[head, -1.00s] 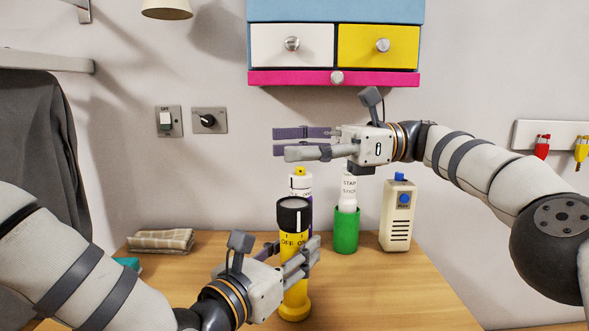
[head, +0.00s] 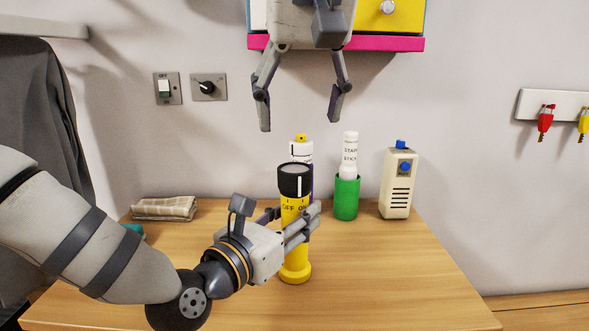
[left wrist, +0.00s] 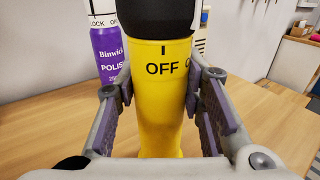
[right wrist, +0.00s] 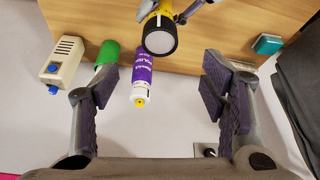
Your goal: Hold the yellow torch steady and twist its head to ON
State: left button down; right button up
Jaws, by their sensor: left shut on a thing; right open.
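The yellow torch (head: 294,238) stands upright on the wooden table, its black head (head: 294,181) on top with a white line. OFF and ON are printed on the body just below the head. The white line appears nearer ON in the head view. My left gripper (head: 298,225) is shut around the torch body below the lettering; the left wrist view shows its fingers on both sides of the yellow body (left wrist: 160,110). My right gripper (head: 300,112) is open and empty, pointing down above the torch; the torch head (right wrist: 159,36) shows between and beyond its fingers in the right wrist view.
A purple and white polish can (head: 301,150) stands close behind the torch. A green cup (head: 346,198) holding a white stick and a cream box with a blue button (head: 398,183) stand to the right. Drawers (head: 385,44) hang above.

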aim_at(295, 167)
jog(key=x, duration=1.1)
jog(key=shift+f, duration=0.3)
